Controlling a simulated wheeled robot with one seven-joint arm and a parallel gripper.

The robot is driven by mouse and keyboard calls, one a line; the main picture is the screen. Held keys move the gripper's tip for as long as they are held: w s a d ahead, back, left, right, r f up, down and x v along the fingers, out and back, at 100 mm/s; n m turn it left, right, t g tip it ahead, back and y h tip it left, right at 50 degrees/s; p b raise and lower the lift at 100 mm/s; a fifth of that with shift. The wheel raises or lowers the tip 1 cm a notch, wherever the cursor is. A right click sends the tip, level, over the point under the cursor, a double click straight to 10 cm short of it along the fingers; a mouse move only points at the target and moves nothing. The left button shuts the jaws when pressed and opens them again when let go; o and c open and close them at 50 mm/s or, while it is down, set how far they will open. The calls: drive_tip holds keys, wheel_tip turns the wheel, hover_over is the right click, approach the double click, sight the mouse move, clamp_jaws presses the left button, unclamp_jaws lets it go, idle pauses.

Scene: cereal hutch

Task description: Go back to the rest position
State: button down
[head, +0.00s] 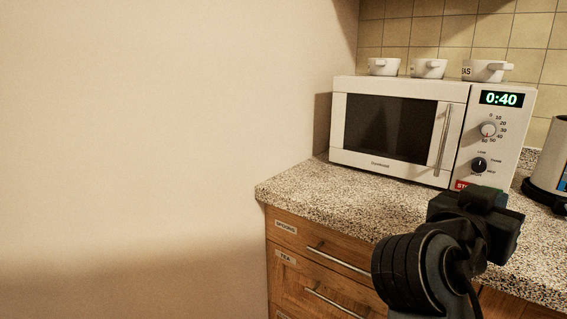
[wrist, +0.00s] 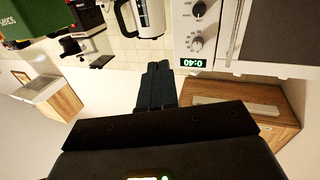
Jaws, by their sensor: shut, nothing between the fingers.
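My gripper (wrist: 157,68) shows in the wrist view with its two dark fingers together and nothing between them. In the head view my arm reaches up from the lower right, its dark end in front of the microwave's lower right corner and the counter edge. The fingertips cannot be made out there. The white microwave (head: 395,170) stands on the speckled counter (head: 310,185), its door shut and its display reading 0:40. It also shows upside down in the wrist view (wrist: 226,50), at the upper right.
Several white cups, including one cup (head: 384,66), stand on the microwave. A kettle (head: 549,165) is at the right edge. Wooden drawers (head: 290,232) with bar handles are below the counter. A green box (wrist: 25,22) is at the wrist view's upper left. A bare wall fills the left.

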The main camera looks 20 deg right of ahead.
drive_tip(key=a+f+n+t+y+p, duration=0.1)
drive_tip(key=a+f+n+t+y, duration=0.25)
drive_tip(key=f+n, duration=0.2)
drive_tip(key=a+f+n+t+y+p, duration=0.1)
drive_tip(key=a+f+n+t+y, duration=0.1)
drive_tip(key=f+n+t+y, duration=0.25)
drive_tip(key=s+a+f+n+t+y+p, duration=0.1)
drive_tip(key=s+a+f+n+y+p, duration=0.1)
drive_tip(key=s+a+f+n+y, duration=0.4)
drive_tip(key=s+a+r+m+y+p, duration=0.1)
drive_tip(key=s+a, duration=0.3)
drive_tip(key=s, duration=0.6)
drive_tip(key=s+a+r+y+p, duration=0.2)
drive_tip(key=s+a, duration=0.1)
drive_tip(key=s, duration=0.8)
drive_tip(key=shift+s+a+m+t+p, duration=0.3)
drive_tip(key=shift+a+m+t, duration=0.1)
drive_tip(key=shift+f, duration=0.1)
